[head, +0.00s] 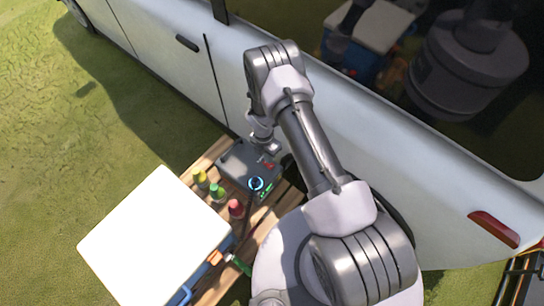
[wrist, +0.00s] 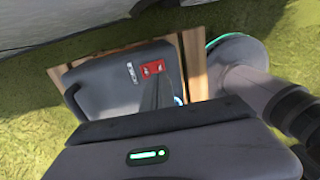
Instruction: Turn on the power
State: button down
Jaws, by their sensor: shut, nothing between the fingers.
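A grey power box (head: 240,160) sits on a wooden slatted surface. It has a red switch (head: 268,165), a glowing blue ring (head: 256,184) and small green lights beside it. In the wrist view the box (wrist: 105,80) shows a red switch panel (wrist: 153,69) near its far edge, next to a small white label. My gripper (head: 273,149) is shut and empty, pointing down over the far end of the box, close to the red switch. In the wrist view its dark fingers (wrist: 157,84) end just below the red panel. I cannot tell whether they touch it.
A white-topped box (head: 155,240) stands at the lower left. Small bottles with yellow, green and red tops (head: 217,191) stand between it and the power box. A white vehicle (head: 150,40) stands close behind. Open grass (head: 60,150) lies to the left.

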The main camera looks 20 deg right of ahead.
aim_at(271, 167)
notch_tip(271, 167, up, 10)
jog(key=s+p, duration=0.1)
jog(key=p, duration=0.1)
jog(key=shift+d, duration=0.45)
